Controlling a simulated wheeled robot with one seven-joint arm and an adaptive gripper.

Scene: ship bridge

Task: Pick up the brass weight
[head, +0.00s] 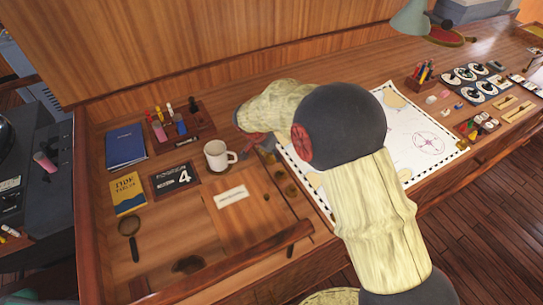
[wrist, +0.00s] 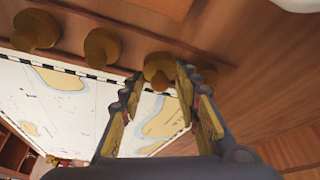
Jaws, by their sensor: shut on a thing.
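Several small round brass weights lie in a row along the edge of the chart. In the wrist view one brass weight (wrist: 160,68) is between the fingertips of my gripper (wrist: 160,82), which is shut on it; the fingers hide part of it. Two other brass weights, one nearer (wrist: 101,48) and one farther (wrist: 36,30), stand apart to its left. In the head view my gripper (head: 262,146) is low over the desk beside the white mug, mostly hidden by my arm. Brass weights (head: 290,189) also show just below it there.
A white mug (head: 217,155) stands close left of my gripper. A chart (head: 425,135) lies to the right. A pen rack (head: 180,128), blue book (head: 125,147), yellow book (head: 128,193) and magnifier (head: 129,228) lie to the left. A wooden panel rises behind.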

